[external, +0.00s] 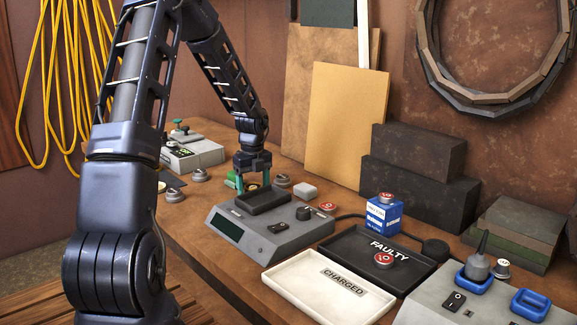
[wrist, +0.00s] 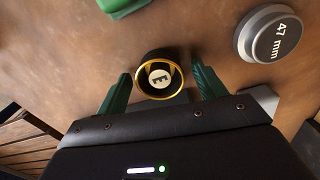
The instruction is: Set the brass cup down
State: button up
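The brass cup (wrist: 160,68) shows in the wrist view, a dark round cup with a shiny gold rim and a pale lettered disc inside it. It lies between the two green fingers of my gripper (wrist: 161,76), with a narrow gap visible on each side. My gripper is open around it. I cannot tell from this angle whether the cup rests on the wooden bench (wrist: 60,65). In the external view my gripper (external: 253,181) is low behind the grey device with a dark tray on top (external: 270,235), and the cup cannot be made out there.
A grey puck marked 47 mm (wrist: 270,36) sits right of the cup, and a green object (wrist: 122,7) lies beyond it. A white CHARGED tray (external: 290,285), a black FAULTY tray (external: 350,245) and a blue box (external: 383,218) stand to the right.

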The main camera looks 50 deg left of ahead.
aim_at(254, 187)
jog(key=shift+r, duration=0.15)
notch_tip(254, 187, up, 11)
jog(key=s+d+r+n+y, duration=0.1)
jog(key=s+d+r+n, duration=0.1)
jog(key=d+r, duration=0.4)
jog(key=s+d+r+n, duration=0.1)
jog(key=d+r+n, duration=0.2)
jog(key=d+r, duration=0.35)
jog(key=s+d+r+n+t, duration=0.2)
jog(key=s+d+r+n, duration=0.4)
jog(key=d, duration=0.5)
jog(key=s+d+r+n+t, duration=0.1)
jog(key=s+d+n, duration=0.3)
jog(key=s, duration=0.6)
jog(key=s+d+r+n+t+h, duration=0.1)
jog(key=s+d+n, duration=0.3)
jog(key=s+d, duration=0.5)
jog(key=shift+s+d+r+n+t, duration=0.2)
jog(key=shift+s+r+n+t, duration=0.25)
jog(key=shift+s, duration=0.8)
jog(key=shift+o, duration=0.3)
